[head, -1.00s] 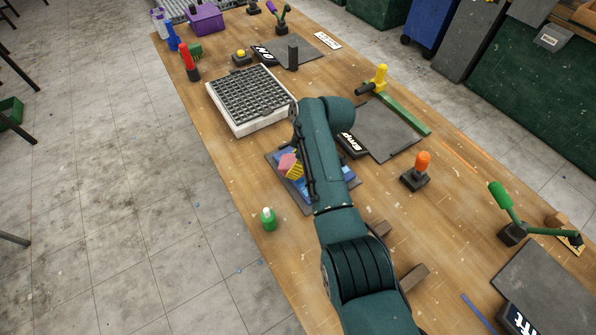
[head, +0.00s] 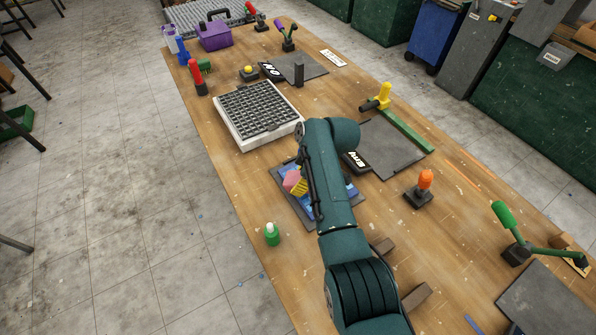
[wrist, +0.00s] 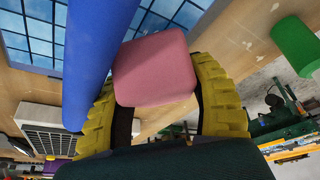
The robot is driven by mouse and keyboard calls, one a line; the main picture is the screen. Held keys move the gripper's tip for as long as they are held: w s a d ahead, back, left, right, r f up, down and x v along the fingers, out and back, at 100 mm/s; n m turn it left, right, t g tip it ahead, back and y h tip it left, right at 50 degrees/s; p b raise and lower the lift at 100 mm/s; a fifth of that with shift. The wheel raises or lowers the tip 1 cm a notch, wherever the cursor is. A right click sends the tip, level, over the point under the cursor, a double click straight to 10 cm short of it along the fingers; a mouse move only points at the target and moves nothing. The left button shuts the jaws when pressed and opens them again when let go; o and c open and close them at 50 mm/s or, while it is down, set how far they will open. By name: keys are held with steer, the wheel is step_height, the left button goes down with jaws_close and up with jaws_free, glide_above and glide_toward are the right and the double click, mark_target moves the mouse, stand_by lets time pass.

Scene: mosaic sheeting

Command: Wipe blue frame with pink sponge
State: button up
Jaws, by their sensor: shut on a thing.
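The pink sponge (wrist: 155,68) is gripped between the yellow fingers of my gripper (wrist: 165,85) in the wrist view. A thick blue bar (wrist: 92,60), apparently part of the blue frame, runs beside the sponge and covers part of one finger. Blue tiles (wrist: 35,30) show behind it. In the head view the sponge (head: 292,180) and a yellow finger are over the left part of the blue frame and tiles (head: 352,192), on a dark board. My arm hides much of the frame. I cannot tell whether the sponge touches it.
A green bottle (head: 272,234) stands left of the board near the table edge. A white-framed grid tray (head: 240,146) lies beyond it. An orange-handled tool (head: 423,183) and wooden blocks (head: 417,297) lie to the right. Bare wood shows between them.

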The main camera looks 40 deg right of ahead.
steer(key=shift+s+a+p, duration=0.15)
steer(key=shift+s+p, duration=0.6)
steer(key=shift+p, duration=0.45)
steer(key=shift+s+a+f+p, duration=0.1)
steer(key=shift+s+f+p, duration=0.1)
steer(key=shift+s+p, duration=0.1)
steer(key=shift+s+r+p, duration=0.15)
steer(key=shift+s+p, duration=0.05)
steer(key=shift+p, duration=0.4)
steer(key=s+p, duration=0.1)
steer(key=p, duration=0.1)
steer(key=s+p, duration=0.1)
steer(key=p, duration=0.1)
steer(key=shift+s+a, duration=0.35)
steer(key=shift+s+p, duration=0.25)
steer(key=shift+p, duration=0.05)
step_height(320, 180, up, 6)
steer(key=p, duration=0.5)
steer(key=shift+w, duration=0.1)
